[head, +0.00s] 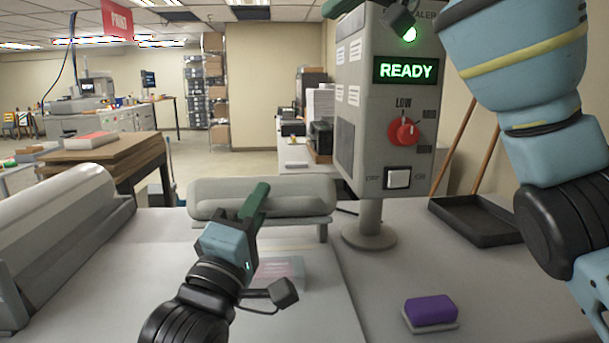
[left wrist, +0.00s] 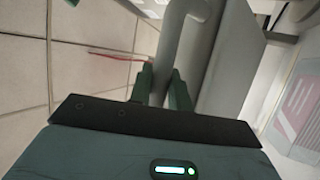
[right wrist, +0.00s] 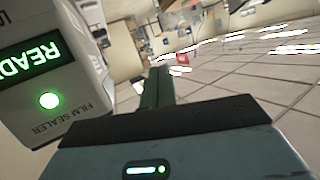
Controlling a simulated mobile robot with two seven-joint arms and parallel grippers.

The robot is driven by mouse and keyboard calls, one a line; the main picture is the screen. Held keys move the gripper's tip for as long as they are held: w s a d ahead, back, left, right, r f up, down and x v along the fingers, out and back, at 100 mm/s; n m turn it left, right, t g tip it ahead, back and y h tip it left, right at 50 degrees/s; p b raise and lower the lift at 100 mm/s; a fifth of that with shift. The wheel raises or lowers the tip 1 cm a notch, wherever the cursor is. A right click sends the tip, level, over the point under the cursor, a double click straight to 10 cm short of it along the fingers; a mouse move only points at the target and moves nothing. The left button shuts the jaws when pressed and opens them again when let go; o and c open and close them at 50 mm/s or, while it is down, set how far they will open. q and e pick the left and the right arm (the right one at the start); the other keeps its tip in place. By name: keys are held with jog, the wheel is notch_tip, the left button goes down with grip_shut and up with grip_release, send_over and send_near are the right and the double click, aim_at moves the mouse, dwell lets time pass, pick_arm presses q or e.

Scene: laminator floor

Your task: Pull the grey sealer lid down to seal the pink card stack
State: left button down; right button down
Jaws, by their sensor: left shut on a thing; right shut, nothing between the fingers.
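The grey sealer lid (head: 310,188) stands raised behind the work surface in the head view. My left gripper (head: 258,196) is at its front. In the left wrist view its green fingers (left wrist: 160,82) are shut on a grey bar of the lid (left wrist: 170,45). The pink card stack (head: 284,268) lies flat on the bed below the lid, partly hidden by my left arm. A pink-and-white printed edge of it shows in the left wrist view (left wrist: 296,108). My right gripper (head: 338,8) is shut and empty, high by the top of the control box.
The control box (head: 372,125) reads READY and stands on a post right of the lid. A film roll (head: 58,220) lies at left. A purple block (head: 431,311) and a black tray (head: 475,219) sit at right, with bare table between.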

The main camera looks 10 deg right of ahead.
jog(key=s+a+f+m+g+h, duration=0.4)
jog(key=s+a+f+g+h, duration=0.1)
jog(key=s+f, duration=0.4)
jog(key=shift+s+a+f+g+h, duration=0.2)
jog(key=shift+f+g+h, duration=0.65)
jog(key=shift+g, duration=0.55)
jog(key=shift+w, duration=0.1)
send_over(305, 201)
jog(key=w, duration=0.2)
jog(key=f, duration=0.9)
jog(key=shift+s, duration=0.25)
jog(key=shift+s+f, duration=0.25)
jog(key=shift+f, duration=0.25)
jog(key=shift+s+f, duration=0.2)
jog(key=shift+f, duration=0.25)
jog(key=shift+s+f, duration=0.25)
jog(key=shift+f, duration=0.6)
